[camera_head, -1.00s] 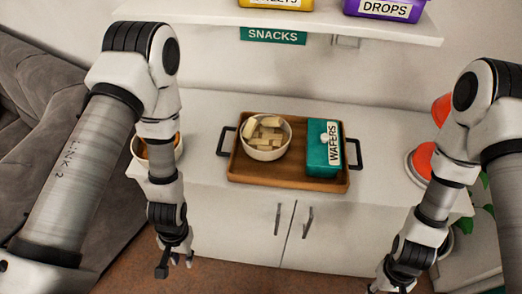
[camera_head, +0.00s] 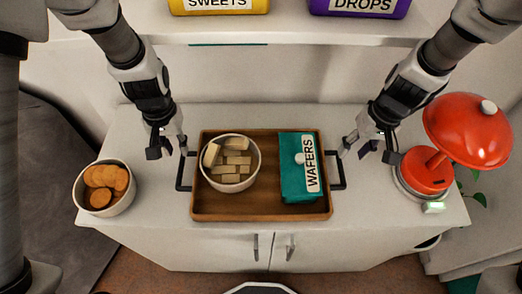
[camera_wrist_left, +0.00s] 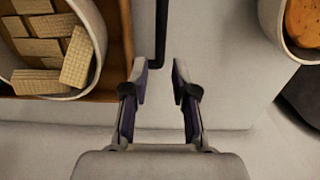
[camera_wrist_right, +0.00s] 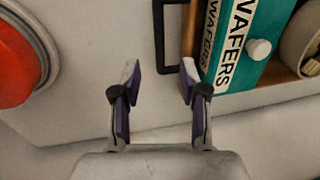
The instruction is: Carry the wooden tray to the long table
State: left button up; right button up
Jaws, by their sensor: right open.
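The wooden tray (camera_head: 262,208) lies on the white cabinet top, with a dark handle at each end. It holds a white bowl of wafers (camera_head: 230,163) and a teal box labelled WAFERS (camera_head: 297,168). My left gripper (camera_head: 169,150) is open and empty near the left handle (camera_head: 181,174). In the left wrist view this handle (camera_wrist_left: 162,45) shows ahead, between the lines of the open fingers (camera_wrist_left: 159,85). My right gripper (camera_head: 365,152) is open and empty near the right handle (camera_head: 338,172). In the right wrist view that handle (camera_wrist_right: 161,50) lies just ahead of the open fingers (camera_wrist_right: 158,80).
A bowl of round biscuits (camera_head: 103,188) stands left of the tray. A red lamp (camera_head: 466,130) stands close to my right gripper. A shelf (camera_head: 270,38) with a yellow container (camera_head: 220,5) and a purple container (camera_head: 360,8) hangs above. The cabinet top behind the tray is clear.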

aim_at(181, 165)
pick_arm(q)
jog(key=s, duration=0.1)
jog(key=s+r, duration=0.1)
jog(key=shift+s+d+r, duration=0.15)
jog(key=shift+s+r, duration=0.05)
jog(key=shift+s, duration=0.1)
jog(key=f, duration=0.4)
jog(key=w+f, duration=0.1)
jog(key=f, duration=0.2)
jog(key=shift+f, duration=0.1)
pick_arm(e)
jog(key=f, duration=0.2)
jog(key=s+f, duration=0.1)
jog(key=f, duration=0.1)
jog(key=s+a+f, duration=0.1)
jog(key=f, duration=0.1)
jog(key=shift+s+a, duration=0.1)
pick_arm(q)
jog(key=shift+s+f, duration=0.1)
jog(key=shift+f, duration=0.2)
pick_arm(e)
jog(key=shift+f, duration=0.25)
pick_arm(q)
jog(key=shift+f, duration=0.25)
pick_arm(e)
jog(key=shift+a+f, duration=0.1)
jog(key=shift+f, duration=0.15)
